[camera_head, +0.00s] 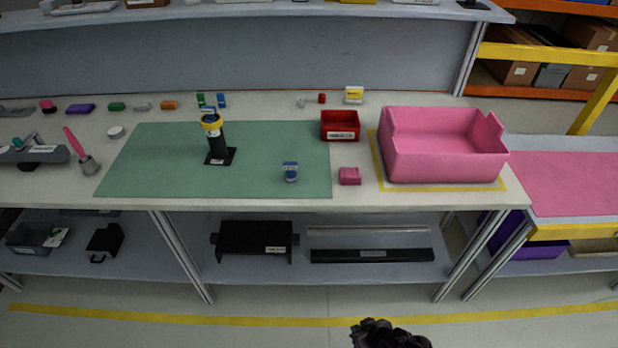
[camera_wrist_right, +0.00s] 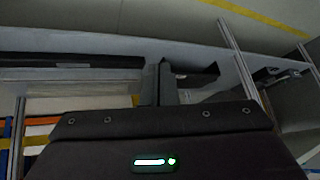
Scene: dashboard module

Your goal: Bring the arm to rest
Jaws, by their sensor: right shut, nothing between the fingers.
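My right gripper (camera_head: 388,333) shows only as a dark shape at the bottom edge of the head view, over the floor in front of the workbench and away from every object on it. In the right wrist view its dark body fills the lower part, and its two fingers (camera_wrist_right: 160,84) are together with nothing between them. My left gripper is not in the head view. The workbench (camera_head: 360,199) carries a green mat (camera_head: 265,160) with a black stand with a yellow ring (camera_head: 213,140) upright on it.
A pink bin (camera_head: 445,160) stands at the bench's right, beside a red bin (camera_head: 340,125) and a small pink block (camera_head: 349,176). A blue-and-white item (camera_head: 290,171) is on the mat. The lower shelf (camera_head: 330,266) holds black parts. The floor in front is clear.

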